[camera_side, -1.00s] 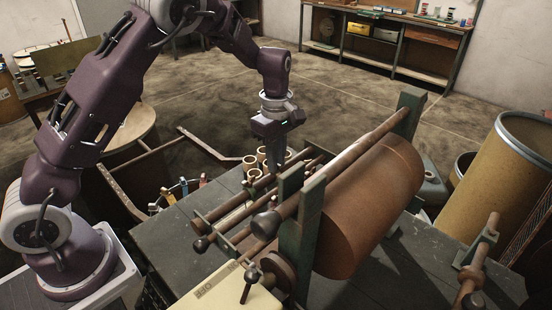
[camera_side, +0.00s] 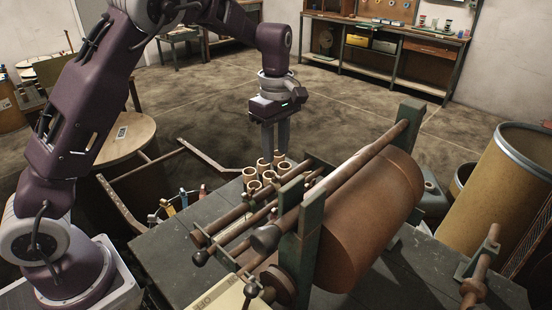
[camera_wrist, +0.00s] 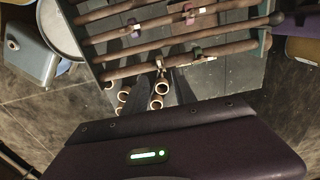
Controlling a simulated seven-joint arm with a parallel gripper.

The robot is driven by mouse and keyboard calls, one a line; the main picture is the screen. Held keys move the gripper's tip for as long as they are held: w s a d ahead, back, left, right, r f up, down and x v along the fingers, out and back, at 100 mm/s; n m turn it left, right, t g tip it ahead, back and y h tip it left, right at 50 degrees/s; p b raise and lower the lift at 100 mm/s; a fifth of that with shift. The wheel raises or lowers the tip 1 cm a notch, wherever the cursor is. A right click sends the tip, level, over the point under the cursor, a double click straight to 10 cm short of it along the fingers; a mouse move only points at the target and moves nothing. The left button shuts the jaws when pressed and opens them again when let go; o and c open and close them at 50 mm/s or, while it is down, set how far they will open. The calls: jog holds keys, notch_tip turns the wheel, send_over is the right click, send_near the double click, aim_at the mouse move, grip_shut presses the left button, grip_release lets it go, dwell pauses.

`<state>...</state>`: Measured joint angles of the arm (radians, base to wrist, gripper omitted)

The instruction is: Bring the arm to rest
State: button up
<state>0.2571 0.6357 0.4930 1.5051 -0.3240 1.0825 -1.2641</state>
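My gripper (camera_side: 275,152) hangs pointing down just above and behind the cluster of small tan tube cores (camera_side: 251,173) on the dark bench. The cores also show in the wrist view (camera_wrist: 157,102), close to the fingers. The winding machine stands in front of the gripper, with a large brown roll (camera_side: 372,215) and several brown rods (camera_side: 240,215) between green posts (camera_side: 308,235). The gripper is clear of the rods.
A bent brown rail (camera_side: 150,162) runs left of the cores, near small coloured clips (camera_side: 182,196). A round wooden table (camera_side: 125,140) stands at the left and a tan drum (camera_side: 490,190) at the right. The bench (camera_side: 175,255) has bare room at the front left.

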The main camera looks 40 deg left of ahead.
jog(key=s+d+r+m+t+h, duration=0.1)
jog(key=s+d+r+m+t, duration=0.15)
jog(key=s+r+m, duration=0.95)
jog(key=s+f+m+t+y, duration=0.1)
jog(key=s+m+t, duration=0.2)
jog(key=s, duration=1.5)
jog(key=m, duration=0.3)
jog(key=shift+a, duration=0.3)
